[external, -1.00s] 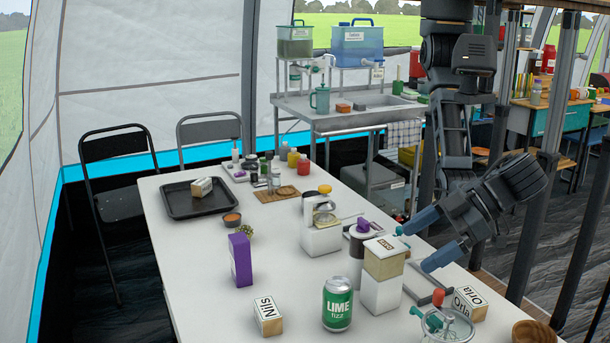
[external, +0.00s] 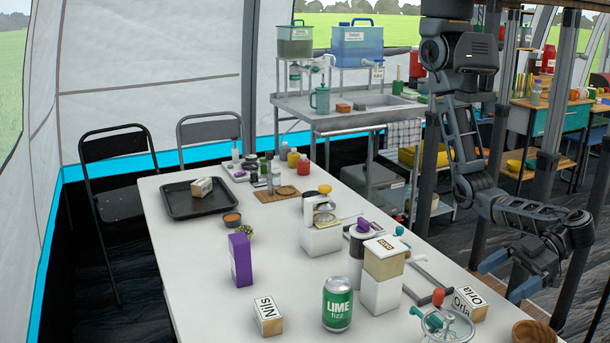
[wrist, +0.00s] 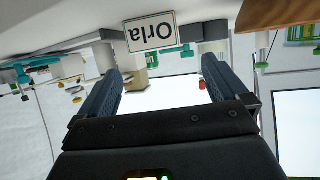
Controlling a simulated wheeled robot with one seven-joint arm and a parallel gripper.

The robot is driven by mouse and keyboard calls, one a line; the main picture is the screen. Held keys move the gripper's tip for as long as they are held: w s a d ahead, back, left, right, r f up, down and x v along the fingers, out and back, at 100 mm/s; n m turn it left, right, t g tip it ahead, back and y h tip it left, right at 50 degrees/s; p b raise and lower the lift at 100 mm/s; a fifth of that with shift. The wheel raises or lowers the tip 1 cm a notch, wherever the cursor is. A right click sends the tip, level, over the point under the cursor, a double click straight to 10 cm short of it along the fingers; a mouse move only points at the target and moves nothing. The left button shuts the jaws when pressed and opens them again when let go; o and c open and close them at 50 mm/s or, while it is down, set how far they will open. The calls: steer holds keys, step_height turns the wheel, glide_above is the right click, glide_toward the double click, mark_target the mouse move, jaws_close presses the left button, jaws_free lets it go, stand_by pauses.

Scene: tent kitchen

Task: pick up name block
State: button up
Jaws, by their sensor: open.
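A name block reading "Orla" (external: 467,303) lies at the right edge of the white table, behind a clear-lidded device with a red knob. It shows upside down in the wrist view (wrist: 150,32), above and beyond my fingers. A "Nils" block (external: 268,315) stands at the table's near left. Another small block (external: 201,187) lies on the black tray, its lettering too small to read. My gripper (external: 503,277) is open and empty, just off the table's right side, near the Orla block and apart from it. Both blue fingers (wrist: 160,88) show in the wrist view with a gap between them.
The device with the red knob (external: 440,322) stands beside the Orla block, and a wooden bowl (external: 535,333) is to its right. A green can (external: 337,304), a white box device (external: 381,292) and a purple box (external: 240,260) stand on the table. Dark posts rise behind my arm.

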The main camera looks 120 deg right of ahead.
mark_target(470, 303)
steer(key=shift+f, duration=0.95)
steer(key=shift+w+f, duration=0.2)
steer(key=shift+f, duration=0.1)
steer(key=shift+d+p+x, duration=0.2)
steer(key=shift+p+x, duration=0.25)
steer(key=shift+x, duration=1.4)
steer(key=shift+d+p+x, duration=0.2)
steer(key=shift+p+x, duration=0.2)
steer(key=shift+x, duration=1.45)
steer(key=shift+r, duration=0.1)
steer(key=c, duration=1)
